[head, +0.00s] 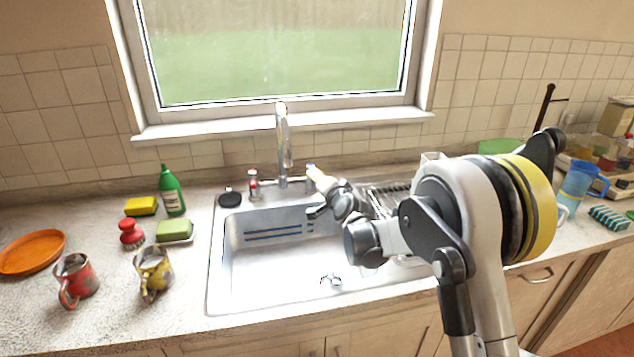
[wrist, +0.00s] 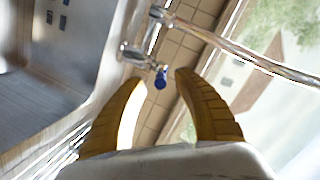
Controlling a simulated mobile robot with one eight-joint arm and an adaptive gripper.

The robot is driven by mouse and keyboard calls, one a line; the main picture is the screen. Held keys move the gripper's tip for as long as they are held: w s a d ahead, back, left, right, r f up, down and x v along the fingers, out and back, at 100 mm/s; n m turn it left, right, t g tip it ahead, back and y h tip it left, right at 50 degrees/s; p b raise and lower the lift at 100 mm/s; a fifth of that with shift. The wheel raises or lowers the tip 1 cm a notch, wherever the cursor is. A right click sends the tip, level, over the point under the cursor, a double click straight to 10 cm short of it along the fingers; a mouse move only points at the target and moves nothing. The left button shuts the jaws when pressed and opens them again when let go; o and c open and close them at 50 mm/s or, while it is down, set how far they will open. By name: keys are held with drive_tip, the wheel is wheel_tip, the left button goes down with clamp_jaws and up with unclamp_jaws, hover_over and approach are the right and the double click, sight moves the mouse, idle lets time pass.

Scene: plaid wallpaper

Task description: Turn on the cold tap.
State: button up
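The cold tap has a blue knob (wrist: 161,79) on a chrome valve. In the wrist view it shows between and just beyond my fingertips. In the head view a small bit of the blue cold tap (head: 311,167) shows behind my gripper (head: 316,177), right of the chrome spout (head: 283,140). My gripper (wrist: 161,76) is open with its two yellowish fingers apart and nothing held. I cannot tell whether a finger touches the knob. The hot tap (head: 254,185) with its red mark stands left of the spout. No water shows at the spout.
The sink basin (head: 260,285) lies below my arm. A dish rack (head: 385,198) is behind my arm. The window sill (head: 190,130) is behind the taps.

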drive_tip(key=shift+x, duration=1.3)
clamp_jaws()
drive_tip(key=shift+d, duration=0.15)
